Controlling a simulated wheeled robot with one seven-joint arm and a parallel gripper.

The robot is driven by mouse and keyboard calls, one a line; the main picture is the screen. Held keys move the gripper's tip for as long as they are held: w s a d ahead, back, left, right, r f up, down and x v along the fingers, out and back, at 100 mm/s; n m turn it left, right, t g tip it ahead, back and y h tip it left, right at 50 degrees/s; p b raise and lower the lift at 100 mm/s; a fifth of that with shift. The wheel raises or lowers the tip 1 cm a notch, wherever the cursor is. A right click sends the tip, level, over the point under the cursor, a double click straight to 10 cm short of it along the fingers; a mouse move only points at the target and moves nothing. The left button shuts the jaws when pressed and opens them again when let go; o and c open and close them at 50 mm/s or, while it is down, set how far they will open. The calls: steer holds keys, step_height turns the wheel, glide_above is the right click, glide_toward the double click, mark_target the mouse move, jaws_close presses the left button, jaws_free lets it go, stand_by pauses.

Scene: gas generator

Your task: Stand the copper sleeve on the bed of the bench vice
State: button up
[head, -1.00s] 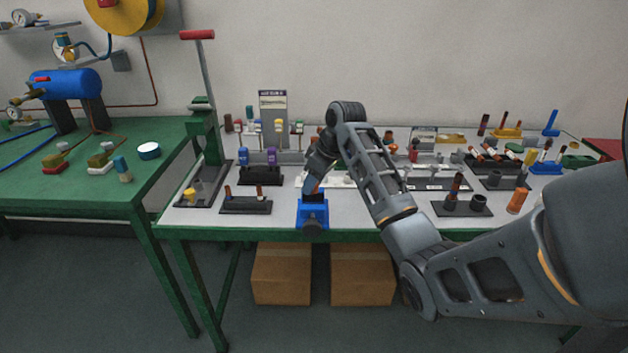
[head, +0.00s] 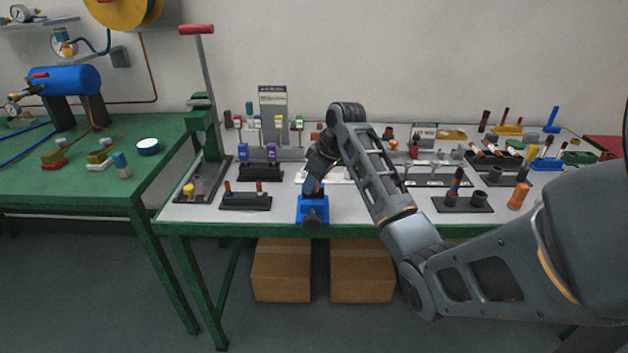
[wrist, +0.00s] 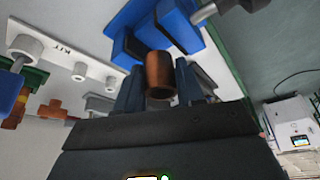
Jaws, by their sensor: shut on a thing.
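The copper sleeve (wrist: 160,77) is a short brown tube, seen in the wrist view between the two dark fingers of my gripper (wrist: 158,88). My gripper is shut on it. The blue bench vice (wrist: 168,28) shows just beyond the sleeve, with dark jaw faces. In the head view the vice (head: 312,212) stands at the table's front edge, and my gripper (head: 312,186) is right over it. The sleeve is hidden there. I cannot tell whether the sleeve touches the vice bed.
A dark block with two copper-coloured pins (head: 246,202) is left of the vice. A green lever press (head: 204,130) stands further left. Racks and small parts crowd the table's right side.

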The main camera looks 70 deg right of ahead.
steer(key=shift+f, duration=0.3)
steer(key=shift+f, duration=0.25)
steer(key=o, duration=1)
steer(key=shift+c, duration=0.2)
steer(key=v, duration=0.8)
steer(key=shift+b, duration=0.35)
